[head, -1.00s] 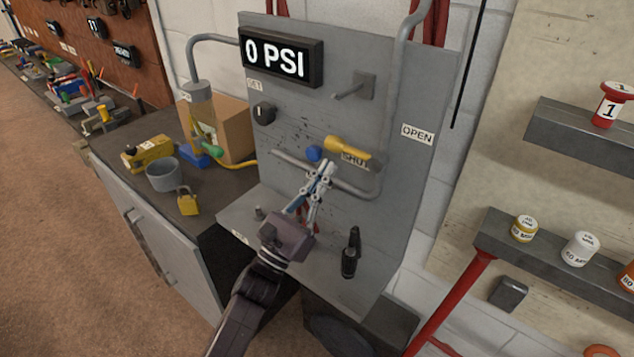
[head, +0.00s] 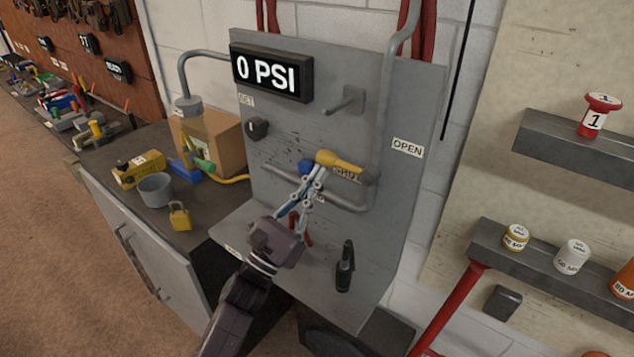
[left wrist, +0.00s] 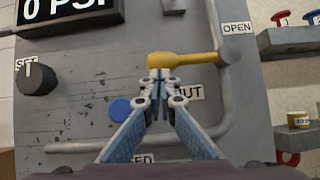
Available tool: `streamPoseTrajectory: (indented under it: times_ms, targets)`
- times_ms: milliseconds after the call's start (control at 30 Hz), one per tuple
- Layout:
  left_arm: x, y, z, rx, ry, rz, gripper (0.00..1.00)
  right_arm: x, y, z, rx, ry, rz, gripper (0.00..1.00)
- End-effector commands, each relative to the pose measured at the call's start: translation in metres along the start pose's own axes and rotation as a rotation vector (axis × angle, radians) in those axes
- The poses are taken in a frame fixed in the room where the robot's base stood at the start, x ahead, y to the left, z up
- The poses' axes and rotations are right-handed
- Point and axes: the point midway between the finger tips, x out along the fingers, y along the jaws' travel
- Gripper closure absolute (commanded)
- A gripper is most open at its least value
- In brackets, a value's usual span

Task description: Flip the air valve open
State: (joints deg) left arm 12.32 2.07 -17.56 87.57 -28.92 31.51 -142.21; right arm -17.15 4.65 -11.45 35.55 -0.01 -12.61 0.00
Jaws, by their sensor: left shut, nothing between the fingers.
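The air valve's yellow lever (head: 338,160) points left from its pivot on the grey panel (head: 300,120), over the SHUT label. It also shows in the left wrist view (left wrist: 185,59), lying nearly level. The OPEN label (head: 407,148) is to the right of the pivot. My left gripper (head: 317,170) is shut and empty, its tips just below the lever's free end. In the left wrist view its fingertips (left wrist: 159,75) reach the lever's lower edge; I cannot tell whether they touch. The gripper partly hides the SHUT label. My right gripper is not in view.
A blue round knob (head: 305,166) sits left of the lever. A grey pipe (head: 385,90) runs beside the pivot. A peg (head: 345,100) sticks out above. The gauge (head: 272,73) reads 0 PSI. A black tool (head: 345,268) stands on the panel's ledge.

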Motion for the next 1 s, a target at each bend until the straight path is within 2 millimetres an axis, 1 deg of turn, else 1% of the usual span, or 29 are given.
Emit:
streamPoseTrajectory:
  times_ms: [333, 467, 667, 1000]
  targets:
    - [0.003, 0.003, 0.005, 0.052, -0.002, -0.034, 1.00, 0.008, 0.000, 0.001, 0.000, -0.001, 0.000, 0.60]
    - [0.006, 0.004, 0.009, 0.091, -0.004, -0.060, 1.00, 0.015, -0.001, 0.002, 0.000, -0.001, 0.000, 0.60]
    - [0.012, 0.007, 0.018, 0.200, -0.006, -0.132, 1.00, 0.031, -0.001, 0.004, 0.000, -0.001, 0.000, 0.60]
    - [0.030, 0.008, 0.046, 0.469, -0.005, -0.311, 1.00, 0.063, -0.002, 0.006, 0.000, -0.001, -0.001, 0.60]
